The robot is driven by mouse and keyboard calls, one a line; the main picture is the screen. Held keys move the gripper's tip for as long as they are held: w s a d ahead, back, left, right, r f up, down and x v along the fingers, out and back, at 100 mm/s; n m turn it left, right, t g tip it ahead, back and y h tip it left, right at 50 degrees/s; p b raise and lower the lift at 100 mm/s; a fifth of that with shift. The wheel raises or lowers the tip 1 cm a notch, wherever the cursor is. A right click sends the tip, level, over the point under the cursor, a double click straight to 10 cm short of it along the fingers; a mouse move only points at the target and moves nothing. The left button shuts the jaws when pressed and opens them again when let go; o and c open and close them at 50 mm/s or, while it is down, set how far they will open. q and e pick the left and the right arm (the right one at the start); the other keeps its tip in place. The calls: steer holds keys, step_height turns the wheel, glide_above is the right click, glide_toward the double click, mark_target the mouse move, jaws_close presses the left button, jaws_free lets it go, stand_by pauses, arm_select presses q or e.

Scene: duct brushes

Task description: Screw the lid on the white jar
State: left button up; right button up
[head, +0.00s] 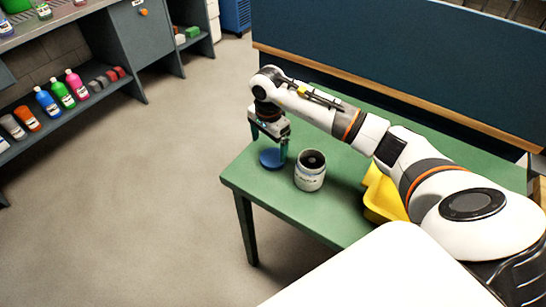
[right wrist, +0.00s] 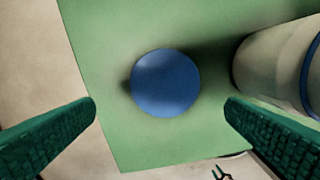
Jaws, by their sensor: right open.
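A blue round lid (head: 271,158) lies flat on the green table near its left corner. The white jar (head: 310,172) stands upright and open on the table, to the right of the lid, with a dark inside. My right gripper (head: 268,144) is pointed down above the lid, open and empty. In the right wrist view the lid (right wrist: 166,83) sits between the two green fingers (right wrist: 160,108), touching neither, and part of the jar (right wrist: 280,62) shows at the right edge. My left gripper is not in view.
A yellow bin (head: 380,195) stands on the green table (head: 268,190), right of the jar and partly behind my right arm. A dark blue panel (head: 390,75) rises behind the table. Shelves with bottles (head: 60,95) are at the far left, across open floor.

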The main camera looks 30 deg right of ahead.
mark_target(273, 157)
steer(key=f, duration=0.2)
steer(key=d+f+p, duration=0.1)
steer(key=f, duration=0.2)
steer(key=shift+s+d, duration=0.1)
steer(key=shift+s, duration=0.05)
steer(key=c, duration=1)
